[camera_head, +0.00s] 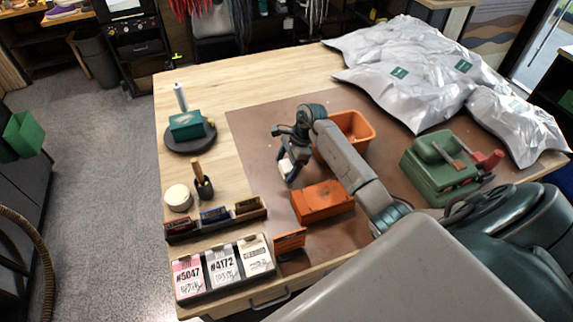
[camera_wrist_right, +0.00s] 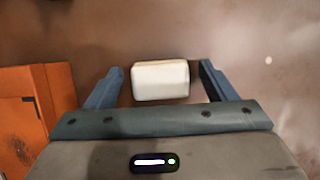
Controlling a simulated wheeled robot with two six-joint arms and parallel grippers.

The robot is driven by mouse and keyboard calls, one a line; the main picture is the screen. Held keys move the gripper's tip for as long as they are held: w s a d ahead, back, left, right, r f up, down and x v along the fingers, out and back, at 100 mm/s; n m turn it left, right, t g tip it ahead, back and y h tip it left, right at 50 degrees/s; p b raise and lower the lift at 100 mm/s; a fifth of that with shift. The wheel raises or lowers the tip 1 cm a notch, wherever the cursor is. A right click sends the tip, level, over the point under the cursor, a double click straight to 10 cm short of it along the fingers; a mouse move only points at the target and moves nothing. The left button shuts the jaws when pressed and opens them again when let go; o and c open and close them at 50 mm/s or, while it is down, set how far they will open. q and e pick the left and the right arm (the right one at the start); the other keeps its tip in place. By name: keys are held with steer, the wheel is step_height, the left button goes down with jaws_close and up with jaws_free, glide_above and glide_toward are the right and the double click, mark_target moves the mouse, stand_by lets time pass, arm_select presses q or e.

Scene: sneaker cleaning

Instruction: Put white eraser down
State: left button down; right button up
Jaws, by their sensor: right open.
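The white eraser (camera_wrist_right: 160,80) is a small white block on the brown mat (camera_wrist_right: 240,30). In the right wrist view it lies between the two blue fingers of my right gripper (camera_wrist_right: 162,85), with a gap on both sides. My right gripper is open around it. In the head view the right gripper (camera_head: 289,168) points down over the mat, left of the orange bin, and the eraser (camera_head: 285,166) shows partly beside the fingers. My left gripper is not in view.
An orange bin (camera_head: 352,127) and an orange box (camera_head: 322,203) stand close by. A green machine (camera_head: 440,168) is at right, silver bags (camera_head: 400,75) behind. Card holders (camera_head: 222,268), small boxes (camera_head: 214,217) and a round stand (camera_head: 190,144) line the left. The mat's left part is free.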

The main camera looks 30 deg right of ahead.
steer(key=b+v, duration=0.6)
steer(key=v, duration=0.6)
steer(key=shift+s+d, duration=0.1)
